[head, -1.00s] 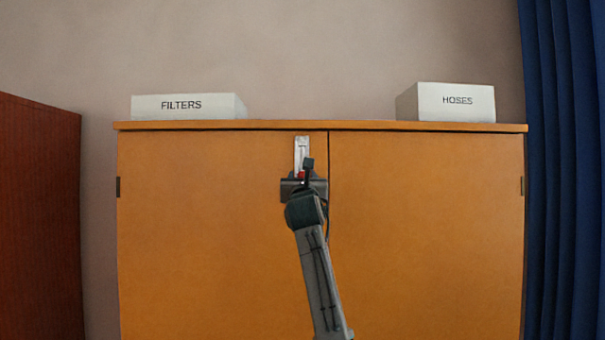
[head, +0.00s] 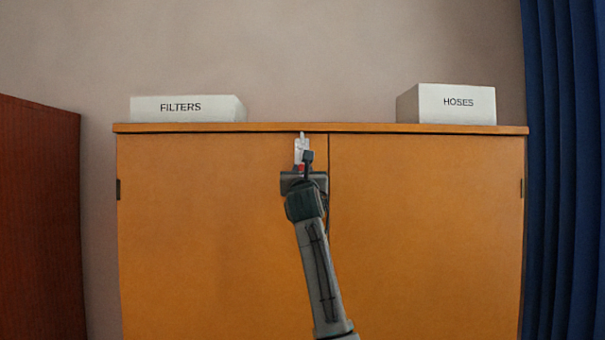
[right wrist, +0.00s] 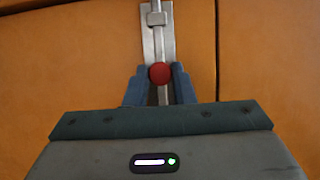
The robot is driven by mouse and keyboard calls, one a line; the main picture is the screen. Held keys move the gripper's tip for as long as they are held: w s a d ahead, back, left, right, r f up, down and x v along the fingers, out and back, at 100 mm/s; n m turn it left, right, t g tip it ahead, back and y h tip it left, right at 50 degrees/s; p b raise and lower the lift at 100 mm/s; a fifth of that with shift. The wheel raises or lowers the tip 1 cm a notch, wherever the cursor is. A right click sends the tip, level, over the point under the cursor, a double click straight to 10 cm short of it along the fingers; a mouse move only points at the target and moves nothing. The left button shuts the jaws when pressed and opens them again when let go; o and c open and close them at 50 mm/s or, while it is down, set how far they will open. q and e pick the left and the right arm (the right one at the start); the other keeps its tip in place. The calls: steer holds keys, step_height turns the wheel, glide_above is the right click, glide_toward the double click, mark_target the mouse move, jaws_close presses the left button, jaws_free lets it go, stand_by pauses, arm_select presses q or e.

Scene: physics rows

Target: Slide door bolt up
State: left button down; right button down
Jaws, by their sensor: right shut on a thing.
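The door bolt (right wrist: 157,42) is a silver rod on a pale metal plate, upright near the top of the cabinet's left door. In the head view the bolt (head: 302,139) reaches up to the cabinet's top board. Its red knob (right wrist: 160,73) sits between the two blue-grey fingers of my right gripper (right wrist: 160,88), which is shut on it. In the head view my right gripper (head: 302,172) covers the lower part of the bolt, and only a little red shows. My left gripper is not in view.
The orange-brown cabinet (head: 420,230) has two shut doors. A FILTERS box (head: 185,109) and a HOSES box (head: 457,103) stand on its top. A dark red-brown panel (head: 40,220) is at the left, a blue curtain (head: 565,170) at the right.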

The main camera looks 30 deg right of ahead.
steer(key=shift+s+r, duration=0.1)
steer(key=shift+r, duration=0.65)
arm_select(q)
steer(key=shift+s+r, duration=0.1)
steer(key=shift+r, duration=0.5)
arm_select(e)
steer(key=c, duration=1.2)
jaws_free()
steer(key=shift+c, duration=0.2)
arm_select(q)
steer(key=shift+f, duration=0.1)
arm_select(e)
steer(key=shift+f, duration=0.2)
